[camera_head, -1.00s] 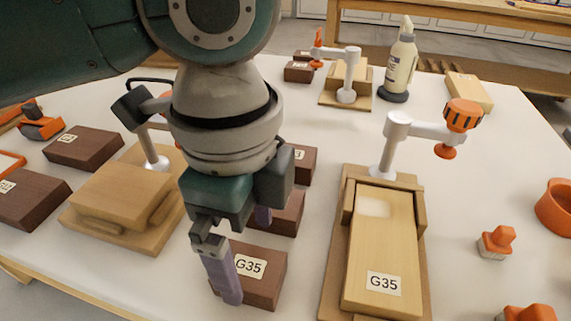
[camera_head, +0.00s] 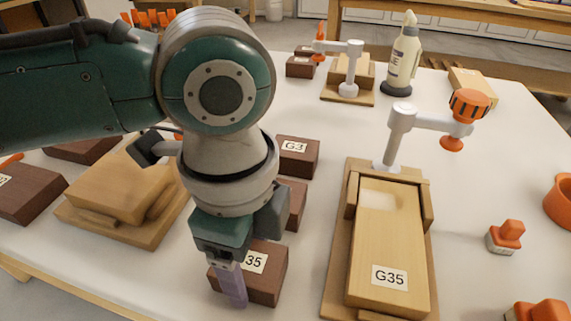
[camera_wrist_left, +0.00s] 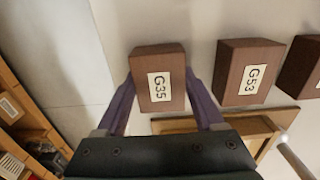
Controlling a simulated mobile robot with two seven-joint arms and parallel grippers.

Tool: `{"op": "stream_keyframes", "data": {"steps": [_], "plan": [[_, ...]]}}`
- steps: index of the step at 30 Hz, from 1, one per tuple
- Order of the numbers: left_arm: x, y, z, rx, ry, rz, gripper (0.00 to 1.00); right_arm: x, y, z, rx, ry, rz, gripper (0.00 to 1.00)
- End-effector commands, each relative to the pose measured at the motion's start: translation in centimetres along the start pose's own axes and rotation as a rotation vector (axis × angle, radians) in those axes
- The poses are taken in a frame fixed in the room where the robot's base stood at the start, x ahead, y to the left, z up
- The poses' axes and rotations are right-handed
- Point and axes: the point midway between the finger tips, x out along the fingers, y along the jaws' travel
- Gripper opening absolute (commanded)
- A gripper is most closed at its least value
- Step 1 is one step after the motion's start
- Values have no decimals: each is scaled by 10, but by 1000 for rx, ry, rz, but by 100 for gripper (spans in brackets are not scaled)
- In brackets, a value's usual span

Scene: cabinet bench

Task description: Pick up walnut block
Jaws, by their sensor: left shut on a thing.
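The dark brown walnut block labelled G35 (camera_head: 268,284) is at the near middle of the table, partly covered by my left gripper in the head view. My left gripper (camera_head: 238,286) points down with its purple fingers on either side of this block; the far finger is hidden. In the left wrist view the G35 block (camera_wrist_left: 173,57) sits between the two fingers of the gripper (camera_wrist_left: 160,88), which are shut on it. I cannot tell a gap between block and table. My right gripper is in neither view.
A dark block labelled G53 (camera_wrist_left: 245,57) is close beside it. A wooden fixture (camera_head: 334,285) holds a pale block labelled G35 (camera_head: 385,240) to the right, with an orange-knobbed clamp (camera_head: 470,104). Another wooden fixture (camera_head: 150,237) is left. Orange-handled stamps (camera_head: 507,236) are at right.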

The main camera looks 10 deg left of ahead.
Motion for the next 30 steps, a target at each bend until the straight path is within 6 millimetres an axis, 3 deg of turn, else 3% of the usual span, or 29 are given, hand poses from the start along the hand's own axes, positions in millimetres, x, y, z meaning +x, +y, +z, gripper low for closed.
{"op": "stream_keyframes", "data": {"steps": [1, 14, 23, 30], "plan": [[0, 0, 0, 0, 0, 0, 57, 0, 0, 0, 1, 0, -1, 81], [0, 0, 0, 0, 0, 0, 11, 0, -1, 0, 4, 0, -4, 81], [-4, 0, 0, -1, 1, -1, 10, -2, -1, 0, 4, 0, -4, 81], [-37, -1, 0, 1, 1, -4, 10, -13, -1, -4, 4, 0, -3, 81]]}}
